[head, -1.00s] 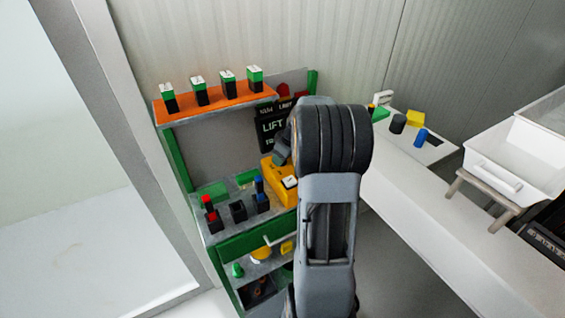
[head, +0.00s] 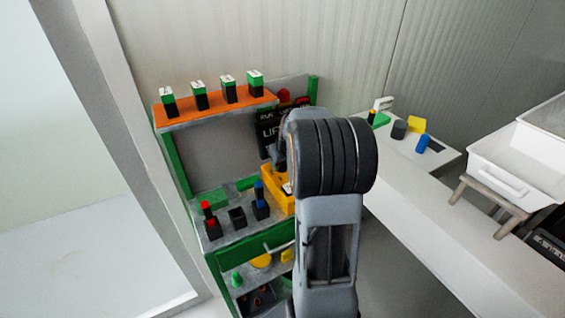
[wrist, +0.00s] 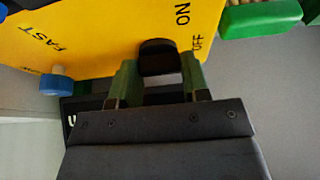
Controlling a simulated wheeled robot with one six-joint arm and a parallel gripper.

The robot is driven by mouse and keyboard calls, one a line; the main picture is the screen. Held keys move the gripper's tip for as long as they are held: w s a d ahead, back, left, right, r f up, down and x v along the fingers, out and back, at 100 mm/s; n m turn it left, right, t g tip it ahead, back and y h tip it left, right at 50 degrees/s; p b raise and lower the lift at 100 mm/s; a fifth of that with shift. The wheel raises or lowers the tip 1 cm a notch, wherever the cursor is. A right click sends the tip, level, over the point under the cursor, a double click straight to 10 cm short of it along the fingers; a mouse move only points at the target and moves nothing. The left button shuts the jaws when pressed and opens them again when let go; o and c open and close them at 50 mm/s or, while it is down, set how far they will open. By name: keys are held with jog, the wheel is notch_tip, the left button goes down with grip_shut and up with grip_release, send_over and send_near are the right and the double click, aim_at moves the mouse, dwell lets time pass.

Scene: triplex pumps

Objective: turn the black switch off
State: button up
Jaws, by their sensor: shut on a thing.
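The black switch (wrist: 158,57) sticks out of the yellow panel (wrist: 95,38) in the wrist view. The words ON and OFF are printed to its right, and the switch is closer to OFF. The green fingertips of my gripper (wrist: 160,78) stand on either side of the switch and are shut on it. In the head view the yellow box (head: 274,190) sits on the workbench shelf, partly covered by my arm. My fingertips and the switch are hidden there.
A blue knob (wrist: 57,84) sits left on the panel, and a green block (wrist: 262,19) is at upper right. A black display (head: 266,135) stands behind the yellow box. Red (head: 209,218) and blue (head: 260,200) switches stand left of it. A white counter (head: 420,210) is right.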

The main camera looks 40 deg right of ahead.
dwell(0.3)
jog(key=o, duration=0.6)
jog(key=shift+o, duration=0.2)
jog(key=v, duration=1.3)
jog(key=shift+s+r+b, duration=0.2)
jog(key=shift+r+b, duration=0.1)
jog(key=shift+r, duration=0.1)
jog(key=s+a+f, duration=0.2)
jog(key=s+a, duration=0.2)
jog(key=a, duration=0.3)
jog(key=s+a+f+n, duration=0.1)
jog(key=s+a+f, duration=0.2)
jog(key=a, duration=0.4)
jog(key=s+a+f, duration=0.3)
jog(key=s+a, duration=0.2)
jog(key=a, duration=0.2)
jog(key=shift+s+a+f+n+g+y, duration=0.2)
jog(key=shift+s+a+n+g+y, duration=0.1)
jog(key=shift+a+n+g, duration=0.1)
